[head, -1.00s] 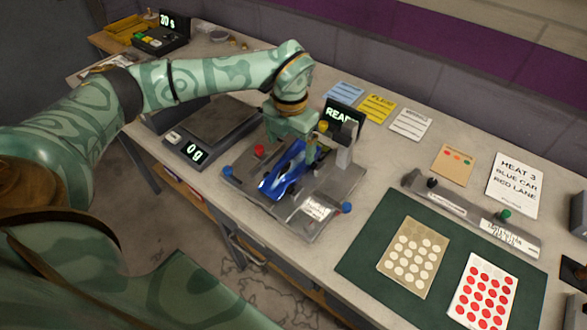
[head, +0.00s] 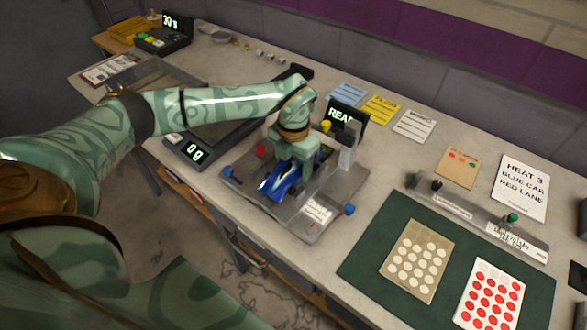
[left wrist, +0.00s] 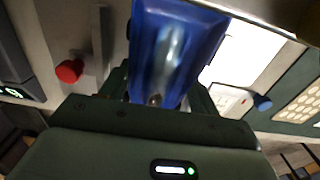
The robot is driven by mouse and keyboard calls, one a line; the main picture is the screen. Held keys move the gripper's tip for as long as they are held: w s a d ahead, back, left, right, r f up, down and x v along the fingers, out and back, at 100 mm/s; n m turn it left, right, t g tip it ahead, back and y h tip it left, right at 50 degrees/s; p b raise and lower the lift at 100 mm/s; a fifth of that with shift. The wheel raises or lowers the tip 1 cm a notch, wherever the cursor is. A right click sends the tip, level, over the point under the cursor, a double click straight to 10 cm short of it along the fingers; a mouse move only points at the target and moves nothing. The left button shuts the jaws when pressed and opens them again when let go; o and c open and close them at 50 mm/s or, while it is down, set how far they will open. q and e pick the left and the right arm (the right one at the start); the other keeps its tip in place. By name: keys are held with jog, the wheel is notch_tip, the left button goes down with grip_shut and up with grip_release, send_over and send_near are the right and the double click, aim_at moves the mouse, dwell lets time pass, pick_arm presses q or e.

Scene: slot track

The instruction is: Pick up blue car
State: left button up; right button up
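The blue car (head: 276,184) sits on a grey fixture (head: 308,232) on the workbench, its nose toward the front left. My left gripper (head: 297,166) is down over the rear part of the car, with its fingers around the body. In the left wrist view the car (left wrist: 172,45) runs up the picture between the two fingers (left wrist: 158,96). The fingers look apart, one on each side of the car; a firm grip is not visible. The car's rear is hidden under the gripper. My right gripper is in no view.
A scale (head: 190,152) stands left of the fixture, and a small display (head: 345,115) behind it. The fixture has a red knob (head: 261,150) and blue knobs (head: 349,209). A green mat (head: 372,246) with dotted cards lies to the right.

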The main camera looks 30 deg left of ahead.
aim_at(294, 161)
pick_arm(q)
jog(key=shift+r, duration=0.5)
notch_tip(294, 161, up, 3)
jog(key=shift+f+p, duration=0.15)
jog(key=shift+p, duration=0.4)
jog(key=s+r, duration=0.1)
jog(key=s+d+r+p, duration=0.1)
jog(key=r, duration=0.1)
jog(key=s+r, duration=0.2)
jog(key=shift+s+d+r+p, duration=0.1)
jog(key=shift+d+r+p, duration=0.05)
jog(key=shift+d+p, duration=0.2)
jog(key=s+d+r, duration=0.3)
jog(key=s+r, duration=0.1)
jog(key=s, duration=0.4)
jog(key=shift+s+d+p, duration=0.25)
jog(key=shift+s+p, duration=0.05)
jog(key=shift+p, duration=0.1)
